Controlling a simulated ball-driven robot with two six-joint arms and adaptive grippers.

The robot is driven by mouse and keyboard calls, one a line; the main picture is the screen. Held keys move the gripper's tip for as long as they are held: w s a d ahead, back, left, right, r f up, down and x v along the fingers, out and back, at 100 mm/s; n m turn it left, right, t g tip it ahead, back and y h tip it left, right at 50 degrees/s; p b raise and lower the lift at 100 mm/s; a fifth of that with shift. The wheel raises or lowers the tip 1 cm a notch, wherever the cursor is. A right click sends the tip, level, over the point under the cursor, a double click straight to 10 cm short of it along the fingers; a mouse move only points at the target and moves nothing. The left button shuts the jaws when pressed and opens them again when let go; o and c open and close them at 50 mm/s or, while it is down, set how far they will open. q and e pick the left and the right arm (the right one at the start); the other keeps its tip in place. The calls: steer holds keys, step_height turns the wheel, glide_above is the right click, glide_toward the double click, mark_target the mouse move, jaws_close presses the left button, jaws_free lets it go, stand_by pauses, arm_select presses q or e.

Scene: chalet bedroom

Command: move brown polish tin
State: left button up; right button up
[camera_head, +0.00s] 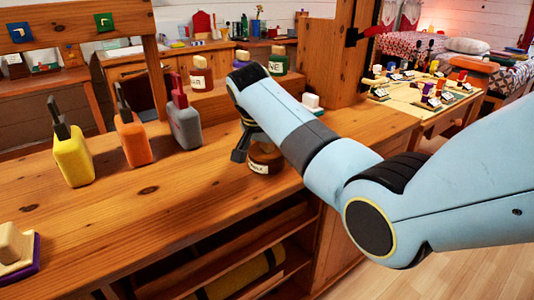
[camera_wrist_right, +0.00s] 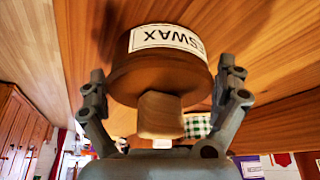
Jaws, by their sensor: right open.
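The brown tin (camera_head: 266,159) stands upright on the wooden counter near its front edge, partly hidden by my right arm. In the right wrist view the brown tin (camera_wrist_right: 160,75) shows a white label reading "SWAX", upside down, and a pale wooden knob. My right gripper (camera_head: 246,145) is at the tin. In the right wrist view my right gripper (camera_wrist_right: 164,82) is open, with one finger on each side of the tin. Whether the fingers touch it I cannot tell. My left gripper is not in view.
Yellow (camera_head: 73,156), orange (camera_head: 133,138) and grey (camera_head: 184,124) bottles stand left on the counter (camera_head: 140,215). A raised wooden step behind carries labelled jars (camera_head: 201,79). A beige block on a purple base (camera_head: 16,248) is at front left. The front middle counter is clear.

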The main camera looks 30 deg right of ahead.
steer(key=c, duration=1.5)
steer(key=shift+o, duration=0.2)
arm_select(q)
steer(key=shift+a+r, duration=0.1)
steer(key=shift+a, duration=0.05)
arm_select(e)
steer(key=shift+a, duration=0.15)
